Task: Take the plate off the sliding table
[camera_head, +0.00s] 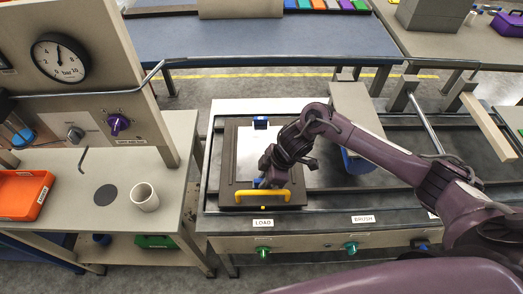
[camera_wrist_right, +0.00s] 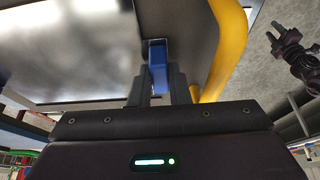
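The plate (camera_head: 243,155) is a pale flat sheet with a blue tab at its far edge and blue showing at its near edge. It lies on the dark sliding table (camera_head: 229,165), which has a yellow handle (camera_head: 262,194) at its front. My right gripper (camera_head: 268,178) is at the plate's near edge, just behind the handle. In the right wrist view, my right gripper (camera_wrist_right: 160,88) has its fingers against both sides of a blue tab (camera_wrist_right: 158,65) on the plate's edge. My left gripper is outside the head view; a dark gripper (camera_wrist_right: 290,48) appears small in the wrist view.
Rails and a metal bar (camera_head: 426,122) lie farther right. A side bench at left holds a white cup (camera_head: 145,197) and an orange bin (camera_head: 24,192). A blue table (camera_head: 270,42) is behind.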

